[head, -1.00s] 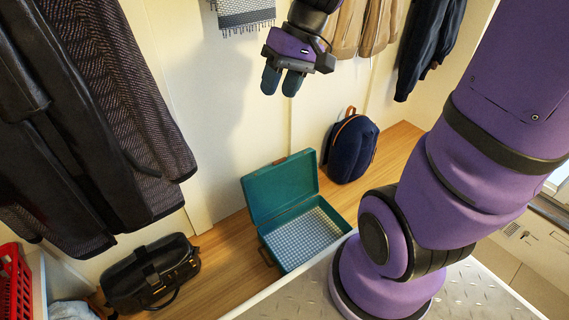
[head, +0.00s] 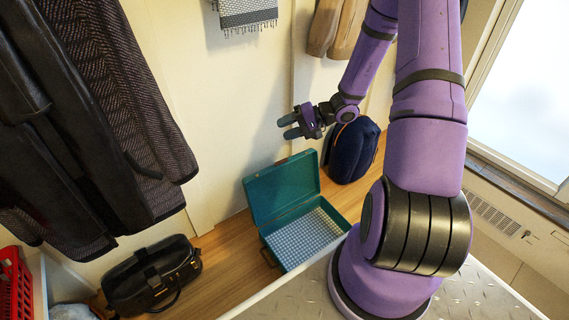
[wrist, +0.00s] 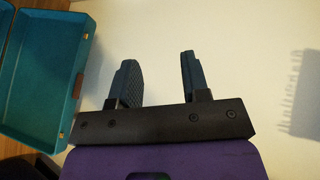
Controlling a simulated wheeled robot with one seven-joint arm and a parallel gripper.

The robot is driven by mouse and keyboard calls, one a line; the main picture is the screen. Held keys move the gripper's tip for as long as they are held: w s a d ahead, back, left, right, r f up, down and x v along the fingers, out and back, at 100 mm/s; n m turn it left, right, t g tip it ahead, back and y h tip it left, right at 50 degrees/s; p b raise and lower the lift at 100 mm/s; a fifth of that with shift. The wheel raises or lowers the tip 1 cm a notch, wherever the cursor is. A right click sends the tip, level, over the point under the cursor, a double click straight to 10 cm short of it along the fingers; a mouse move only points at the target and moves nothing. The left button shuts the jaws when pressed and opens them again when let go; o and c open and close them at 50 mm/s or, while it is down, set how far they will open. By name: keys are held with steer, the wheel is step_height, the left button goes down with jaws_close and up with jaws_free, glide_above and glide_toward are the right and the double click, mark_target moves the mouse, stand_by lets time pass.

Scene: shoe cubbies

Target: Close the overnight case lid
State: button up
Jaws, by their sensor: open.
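The teal overnight case (head: 262,237) stands open on the wooden bench, its checked lining showing. Its lid (head: 281,190) is raised, tilted back toward the wall. My gripper (head: 288,127) is above the lid, near the wall, with its fingers pointing left. It is open and empty, apart from the case. In the wrist view, my gripper (wrist: 157,80) has its two fingers spread against the pale wall. The lid (wrist: 43,70) shows at the left of that view, with a brown piece on its edge.
A dark blue backpack (head: 349,152) stands right of the case, close under my forearm. A black bag (head: 150,277) sits to the left on the bench (head: 226,243). Dark coats (head: 85,120) hang at left, and a patterned towel (head: 248,12) hangs above.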

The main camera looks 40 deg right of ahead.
steer(key=d+f+m+t+h, duration=0.2)
steer(key=d+f+m+t, duration=0.35)
steer(key=f, duration=0.55)
steer(key=m+t+h, duration=0.2)
steer(key=m+h, duration=0.1)
steer(key=h, duration=0.1)
glide_toward(282, 162)
steer(key=x, duration=0.8)
steer(key=shift+w+a, duration=0.15)
steer(key=shift+w, duration=0.2)
jaws_close()
